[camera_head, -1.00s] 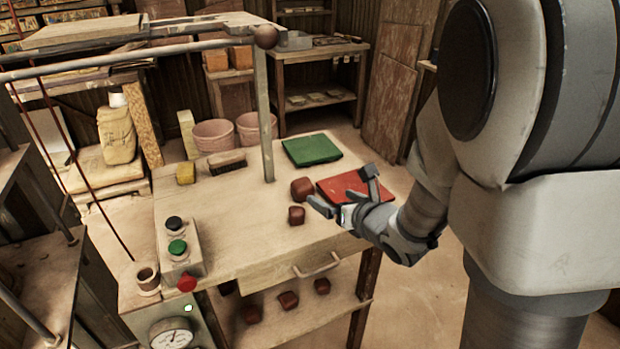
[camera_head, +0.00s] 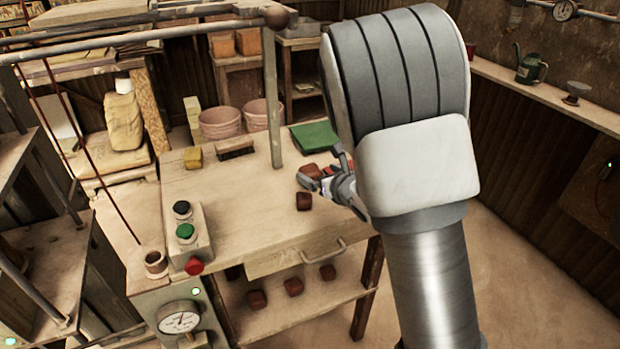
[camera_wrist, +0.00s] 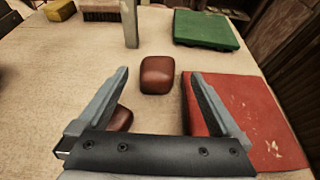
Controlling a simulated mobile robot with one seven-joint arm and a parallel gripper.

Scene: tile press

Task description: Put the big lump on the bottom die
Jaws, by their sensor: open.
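The big lump is a red-brown rounded block (camera_head: 310,171) on the wooden table. In the wrist view the big lump (camera_wrist: 157,75) sits ahead of my gripper, centred between the fingers' lines. A smaller red-brown lump (camera_head: 304,201) lies closer to the table's front; in the wrist view this smaller lump (camera_wrist: 122,118) is partly hidden by my left finger. My gripper (camera_head: 320,168) is open and empty, low over the table, its fingers pointing toward the big lump. I cannot make out the bottom die in either view.
A red pad (camera_wrist: 260,115) lies right of the big lump, a green pad (camera_head: 314,136) behind. A metal post (camera_head: 273,110) stands behind the lumps. A button box (camera_head: 190,230) is at the left. Several lumps lie on the lower shelf (camera_head: 330,295).

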